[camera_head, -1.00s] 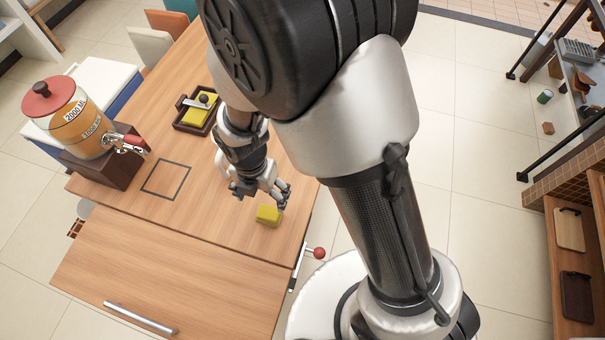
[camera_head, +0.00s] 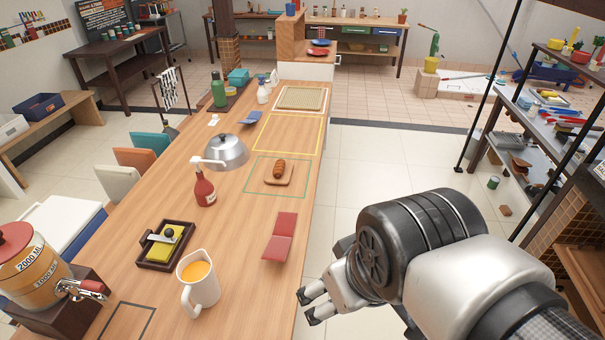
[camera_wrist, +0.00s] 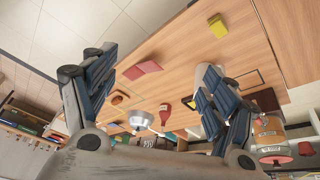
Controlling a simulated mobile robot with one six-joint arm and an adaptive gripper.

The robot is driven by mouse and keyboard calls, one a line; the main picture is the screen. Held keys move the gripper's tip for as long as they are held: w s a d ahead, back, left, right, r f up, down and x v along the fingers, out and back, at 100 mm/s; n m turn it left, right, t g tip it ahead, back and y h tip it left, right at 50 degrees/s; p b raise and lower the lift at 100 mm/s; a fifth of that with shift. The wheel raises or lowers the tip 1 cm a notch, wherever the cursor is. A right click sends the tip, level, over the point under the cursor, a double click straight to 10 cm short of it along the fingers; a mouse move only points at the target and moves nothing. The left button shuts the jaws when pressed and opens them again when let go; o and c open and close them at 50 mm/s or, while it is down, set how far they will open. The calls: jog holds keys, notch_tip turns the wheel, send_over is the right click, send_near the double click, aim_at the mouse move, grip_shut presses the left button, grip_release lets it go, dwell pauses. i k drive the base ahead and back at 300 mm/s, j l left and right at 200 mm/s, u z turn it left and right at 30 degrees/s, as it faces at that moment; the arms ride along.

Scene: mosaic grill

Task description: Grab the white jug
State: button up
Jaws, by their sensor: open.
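The white jug (camera_head: 200,295) stands upright on the wooden table near its front, filled with orange liquid. Its handle faces the front left in the head view. In the wrist view the white jug (camera_wrist: 209,73) is mostly hidden behind one finger. My gripper (camera_head: 308,309) is open and empty, to the right of the jug and apart from it, by the table's right edge. Its spread fingers (camera_wrist: 152,85) also show in the wrist view.
A drink dispenser (camera_head: 30,262) and a dark tray with a yellow block (camera_head: 166,245) are left of the jug. A red folded item (camera_head: 280,237) and a red bottle (camera_head: 204,188) stand beyond it. A yellow block (camera_wrist: 218,27) shows in the wrist view.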

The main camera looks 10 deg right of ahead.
aim_at(197, 275)
jog(key=k+u, duration=0.4)
jog(key=k+j+u, duration=0.15)
jog(key=u, duration=0.25)
jog(key=l+u, duration=0.15)
jog(key=u, duration=0.35)
jog(key=i+l+u, duration=0.1)
jog(key=u, duration=0.4)
jog(key=l+u, duration=0.2)
jog(key=u, duration=0.25)
jog(key=l+u, duration=0.15)
jog(key=u, duration=0.35)
jog(key=l, duration=0.7)
jog(key=k+l, duration=0.1)
jog(key=l, duration=0.6)
jog(key=k+l, duration=0.1)
jog(key=l, duration=0.6)
jog(key=i, duration=0.15)
